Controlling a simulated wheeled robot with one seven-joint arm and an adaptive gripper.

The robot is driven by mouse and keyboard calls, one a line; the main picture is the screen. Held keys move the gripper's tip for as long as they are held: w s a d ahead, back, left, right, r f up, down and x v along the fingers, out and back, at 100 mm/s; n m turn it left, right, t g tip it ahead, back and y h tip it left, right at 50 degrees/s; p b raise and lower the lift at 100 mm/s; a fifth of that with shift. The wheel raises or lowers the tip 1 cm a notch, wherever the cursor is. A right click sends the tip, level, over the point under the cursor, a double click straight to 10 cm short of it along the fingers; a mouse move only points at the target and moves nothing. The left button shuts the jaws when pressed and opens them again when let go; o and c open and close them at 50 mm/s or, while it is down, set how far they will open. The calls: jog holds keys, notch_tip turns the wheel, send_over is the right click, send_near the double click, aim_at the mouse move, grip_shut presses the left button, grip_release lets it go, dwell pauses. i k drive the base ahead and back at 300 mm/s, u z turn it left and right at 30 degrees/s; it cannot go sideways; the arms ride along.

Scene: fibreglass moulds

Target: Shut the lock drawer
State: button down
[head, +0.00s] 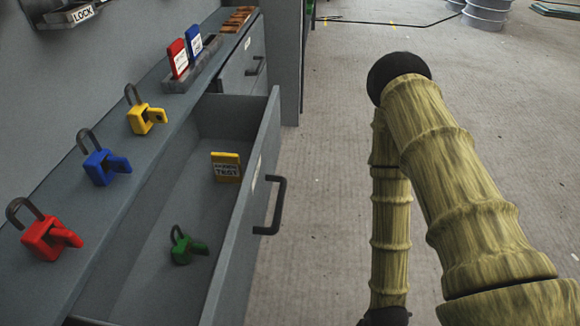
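The lock drawer (258,150) is a grey drawer pulled well out of the cabinet, with a dark bar handle (277,205) on its front. Inside it lie a green padlock (184,248) and a yellow-topped tag (226,167) reading TEST. The near end of the drawer is cut off by the bottom edge of the picture. My arm rises at the right and bends down again, apart from the drawer front. My gripper is below the picture and does not show.
Red (48,238), blue (104,166) and yellow (146,119) padlocks lie on the cabinet ledge beside the drawer. A rack (192,72) holds red and blue tags. Another drawer (243,62) farther back is closed. Bare floor (325,170) lies between the drawer front and my arm.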

aim_at(137, 280)
jog(key=z, duration=1.1)
jog(key=k, duration=0.85)
jog(key=u, duration=1.25)
